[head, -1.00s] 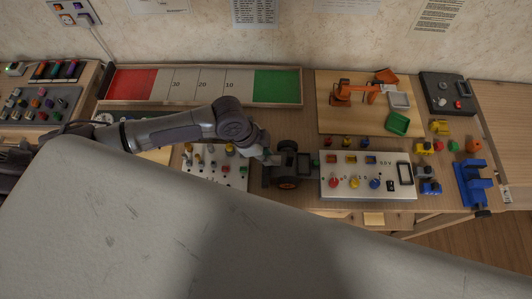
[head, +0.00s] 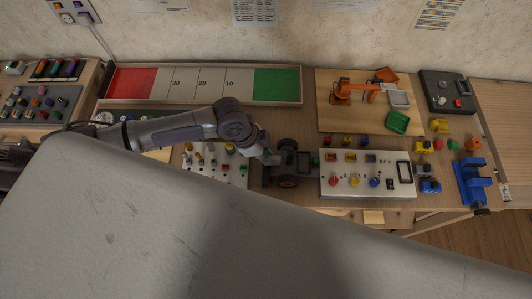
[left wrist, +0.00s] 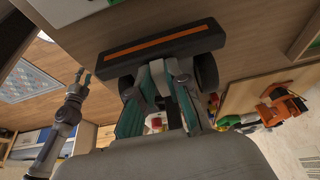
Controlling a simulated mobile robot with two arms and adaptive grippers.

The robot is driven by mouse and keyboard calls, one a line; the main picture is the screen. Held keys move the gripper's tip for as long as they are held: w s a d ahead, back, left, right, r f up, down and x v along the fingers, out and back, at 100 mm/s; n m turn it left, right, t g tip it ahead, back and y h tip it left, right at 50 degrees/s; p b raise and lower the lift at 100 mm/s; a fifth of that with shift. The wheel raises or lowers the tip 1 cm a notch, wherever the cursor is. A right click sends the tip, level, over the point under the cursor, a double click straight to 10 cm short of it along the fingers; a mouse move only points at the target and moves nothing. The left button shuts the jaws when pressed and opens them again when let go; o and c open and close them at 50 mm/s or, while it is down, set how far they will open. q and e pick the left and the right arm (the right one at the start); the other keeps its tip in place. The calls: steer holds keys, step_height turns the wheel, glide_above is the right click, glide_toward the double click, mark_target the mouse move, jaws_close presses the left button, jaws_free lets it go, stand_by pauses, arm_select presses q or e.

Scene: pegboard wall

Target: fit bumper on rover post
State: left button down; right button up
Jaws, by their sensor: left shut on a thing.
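The rover (head: 289,163) is a dark vehicle with black wheels, standing between two white panels on the bench. Its wheels (left wrist: 206,72) also show in the left wrist view. The bumper (left wrist: 160,48) is a black bar with an orange stripe, lying across the rover's end just past my left fingertips. My left gripper (left wrist: 158,78) is shut on the bumper; in the head view the left gripper (head: 268,156) is at the rover's left side. The rover post is hidden, so I cannot tell whether the bumper touches it. My right gripper (left wrist: 81,79) shows open and empty in the left wrist view.
White panels with knobs (head: 365,190) and pegs (head: 215,176) flank the rover closely. A board with an orange model arm (head: 343,90) stands behind to the right. A blue clamp-like part (head: 470,183) and small coloured blocks are at the right. A red-white-green tray (head: 203,101) lies behind.

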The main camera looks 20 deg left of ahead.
arm_select(q)
steer(key=c, duration=0.7)
jaws_free()
steer(key=shift+o, duration=0.2)
step_height(320, 180, up, 7)
steer(key=p, duration=0.7)
steer(key=shift+r, duration=0.1)
